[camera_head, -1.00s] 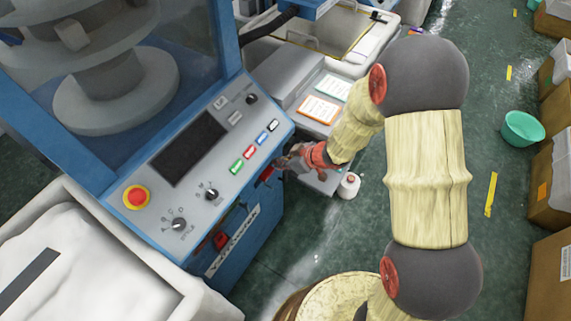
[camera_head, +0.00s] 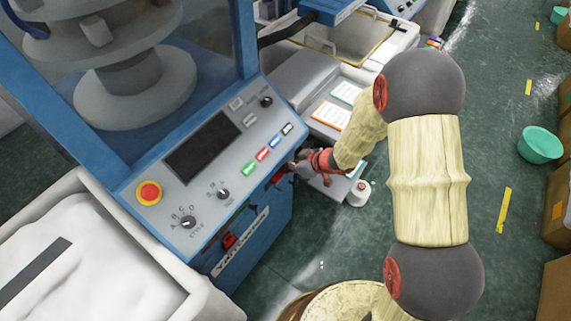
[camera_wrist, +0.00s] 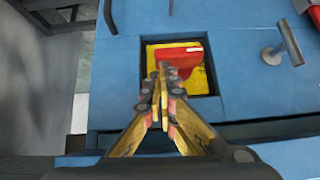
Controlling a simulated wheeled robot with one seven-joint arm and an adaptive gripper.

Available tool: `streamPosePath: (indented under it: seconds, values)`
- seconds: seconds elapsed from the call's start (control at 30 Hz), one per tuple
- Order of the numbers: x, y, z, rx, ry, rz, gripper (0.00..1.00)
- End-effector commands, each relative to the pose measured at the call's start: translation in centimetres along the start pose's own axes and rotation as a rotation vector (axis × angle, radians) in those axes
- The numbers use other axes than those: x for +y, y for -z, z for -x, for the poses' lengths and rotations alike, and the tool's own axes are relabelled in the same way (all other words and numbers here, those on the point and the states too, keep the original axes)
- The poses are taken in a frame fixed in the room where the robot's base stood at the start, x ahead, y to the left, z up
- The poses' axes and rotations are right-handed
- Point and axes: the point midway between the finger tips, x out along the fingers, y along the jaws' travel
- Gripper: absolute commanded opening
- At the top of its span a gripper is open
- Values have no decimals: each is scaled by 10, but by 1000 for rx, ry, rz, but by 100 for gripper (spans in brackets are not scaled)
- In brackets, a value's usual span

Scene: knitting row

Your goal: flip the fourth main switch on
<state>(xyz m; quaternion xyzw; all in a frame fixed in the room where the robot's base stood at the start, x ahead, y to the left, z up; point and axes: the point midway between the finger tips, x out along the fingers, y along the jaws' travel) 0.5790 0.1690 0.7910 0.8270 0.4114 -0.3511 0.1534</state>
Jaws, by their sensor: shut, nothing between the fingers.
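The main switch is a red handle (camera_wrist: 180,50) on a yellow plate (camera_wrist: 205,75), set in a square recess in a blue machine front in the wrist view. My gripper (camera_wrist: 163,72) is shut and empty, its fingertips overlapping the recess at the handle's left end; I cannot tell whether they touch it. In the head view my gripper (camera_head: 295,168) is small and dark at the blue front, below the right end of the control panel. A red part (camera_head: 278,177) shows just beside it, partly hidden.
The grey control panel (camera_head: 215,160) carries knobs, coloured buttons and a red stop button (camera_head: 149,192). Another red part (camera_head: 229,240) is lower on the front. A metal T-handle (camera_wrist: 283,45) sticks out right of the recess. A white cone (camera_head: 359,193) stands behind the gripper.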

Motion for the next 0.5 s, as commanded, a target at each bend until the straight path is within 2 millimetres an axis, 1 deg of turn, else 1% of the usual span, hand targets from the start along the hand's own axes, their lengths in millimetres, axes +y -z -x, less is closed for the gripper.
streamPosePath:
  seconds: [0.03, 0.5]
  values:
    - [1, 2, 2, 0, 3, -5, 0]
    - [2, 1, 0, 0, 34, -34, 0]
